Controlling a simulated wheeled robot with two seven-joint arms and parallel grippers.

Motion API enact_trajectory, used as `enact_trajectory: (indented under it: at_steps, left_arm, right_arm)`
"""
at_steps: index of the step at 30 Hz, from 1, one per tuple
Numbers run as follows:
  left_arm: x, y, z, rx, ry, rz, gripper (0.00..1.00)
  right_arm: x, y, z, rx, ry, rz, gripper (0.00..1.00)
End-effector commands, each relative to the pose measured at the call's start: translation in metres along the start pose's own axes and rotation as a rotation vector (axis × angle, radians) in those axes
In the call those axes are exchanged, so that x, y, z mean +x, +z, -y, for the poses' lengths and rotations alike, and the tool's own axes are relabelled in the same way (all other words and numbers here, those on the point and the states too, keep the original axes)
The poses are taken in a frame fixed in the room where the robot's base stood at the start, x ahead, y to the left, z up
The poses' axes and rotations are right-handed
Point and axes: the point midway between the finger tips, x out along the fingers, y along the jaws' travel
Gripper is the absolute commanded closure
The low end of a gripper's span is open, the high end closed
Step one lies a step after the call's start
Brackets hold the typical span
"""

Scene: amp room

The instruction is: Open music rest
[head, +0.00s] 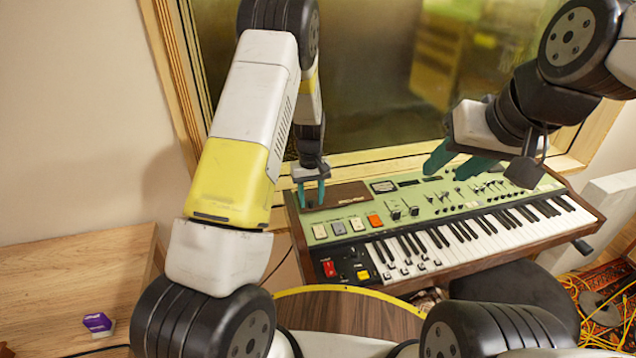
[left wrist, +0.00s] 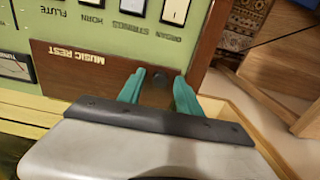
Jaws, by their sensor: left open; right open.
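The music rest (head: 350,193) is a brown panel lying flat at the back left of the green keyboard (head: 340,216). In the left wrist view the music rest (left wrist: 85,68) shows its label upside down and a small dark knob (left wrist: 160,79) near one end. My left gripper (head: 312,203) is open over the panel's left end. In the left wrist view the fingers of my left gripper (left wrist: 160,82) stand on either side of the knob; contact cannot be told. My right gripper (head: 447,172) is open and empty above the keyboard's back sliders.
A window (head: 385,75) with a wooden frame stands close behind the keyboard. A wooden desk (head: 70,275) with a small purple box (head: 98,323) is at the left. A dark stool (head: 520,292) and yellow cables (head: 605,315) are at the front right.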

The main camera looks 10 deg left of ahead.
Motion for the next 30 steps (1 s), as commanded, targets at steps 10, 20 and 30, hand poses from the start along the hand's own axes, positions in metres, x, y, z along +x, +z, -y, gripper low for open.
enact_trajectory:
  at_steps: [10,20,30]
  left_arm:
    - [0.0010,-0.0001,0.0002,0.000,0.000,0.000,0.76]
    - [0.0007,-0.0001,0.0002,0.000,0.000,0.000,1.00]
    - [0.0006,-0.0002,0.0001,0.000,0.000,-0.001,1.00]
  right_arm:
    - [0.0000,0.0000,0.0000,0.000,0.000,0.000,0.59]
    - [0.0000,0.0000,0.0000,0.000,0.000,0.000,0.59]
    - [0.0000,0.0000,0.0000,0.000,0.000,0.000,0.59]
